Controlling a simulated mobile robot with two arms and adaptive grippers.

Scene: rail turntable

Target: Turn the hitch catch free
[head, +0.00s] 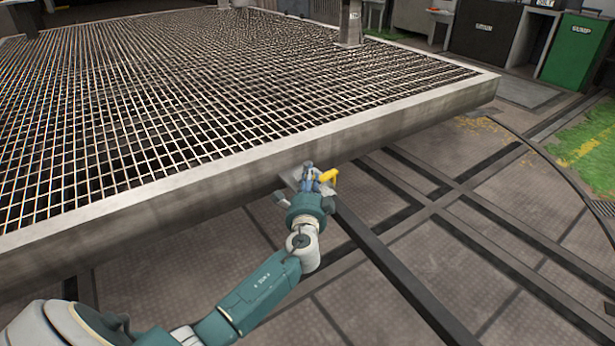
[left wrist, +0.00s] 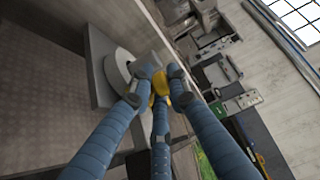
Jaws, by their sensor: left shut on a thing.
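The hitch catch shows as a small yellow handle (head: 329,176) at the near edge of the turntable, sticking out to the right of my fingers. My left gripper (head: 313,178) reaches up to it from below and is shut on it. In the left wrist view the yellow catch (left wrist: 160,84) sits between the blue fingers of the gripper (left wrist: 159,92), which partly hide it. A grey plate (left wrist: 103,72) with a pale round disc (left wrist: 119,70) is just beside the fingers. My right gripper is in neither view.
The turntable has a metal grating deck (head: 230,80) inside a thick grey rim (head: 400,118). Dark rails (head: 470,235) cross the paved floor to the right. A green bin (head: 575,50) and dark bins stand at the back right. The floor right of my arm is clear.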

